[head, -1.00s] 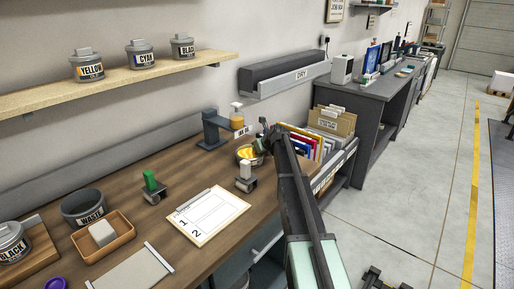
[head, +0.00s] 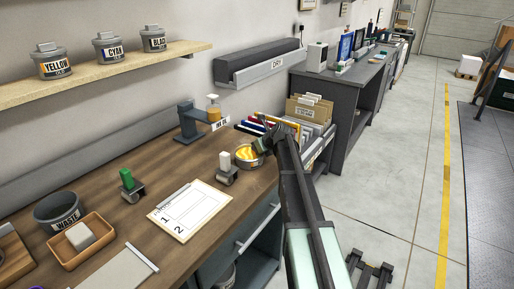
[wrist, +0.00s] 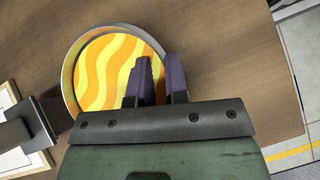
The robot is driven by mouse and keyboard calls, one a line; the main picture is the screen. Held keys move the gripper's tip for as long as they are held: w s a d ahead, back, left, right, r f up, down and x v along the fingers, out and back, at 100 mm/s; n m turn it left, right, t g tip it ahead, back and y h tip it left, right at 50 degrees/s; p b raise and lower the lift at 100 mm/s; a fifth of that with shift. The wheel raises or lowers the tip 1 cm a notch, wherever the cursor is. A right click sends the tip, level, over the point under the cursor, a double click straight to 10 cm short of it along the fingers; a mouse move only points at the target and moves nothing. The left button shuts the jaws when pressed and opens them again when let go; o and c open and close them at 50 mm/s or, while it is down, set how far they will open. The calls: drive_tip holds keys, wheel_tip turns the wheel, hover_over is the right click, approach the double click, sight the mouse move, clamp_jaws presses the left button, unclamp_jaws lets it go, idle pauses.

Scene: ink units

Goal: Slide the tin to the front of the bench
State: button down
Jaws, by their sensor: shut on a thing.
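The tin (head: 240,162) is a round, shallow grey tin with orange and yellow wavy contents. It stands upright on the wooden bench (head: 190,237) near its right end, close to the front edge. In the wrist view the tin (wrist: 67,80) fills the upper left. My gripper (head: 262,148) is at the tin's right side. In the wrist view my gripper (wrist: 160,70) has one dark finger inside the tin and one outside, shut on its wall.
A white-handled roller (head: 226,172) stands just left of the tin, beside a clipboard (head: 190,210). A dispenser on a grey stand (head: 188,122) is behind. A file rack (head: 310,130) adjoins the bench's right end. Bare wood lies between tin and front edge.

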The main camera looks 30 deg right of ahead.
drive_tip(key=shift+s, duration=0.1)
drive_tip(key=c, duration=1.1)
unclamp_jaws()
drive_tip(key=shift+o, duration=0.2)
drive_tip(key=p+v, duration=0.7)
drive_tip(key=v, duration=0.3)
drive_tip(key=shift+s+d+r+p, duration=0.15)
drive_tip(key=shift+s+r+p, duration=0.1)
drive_tip(key=shift+p, duration=0.1)
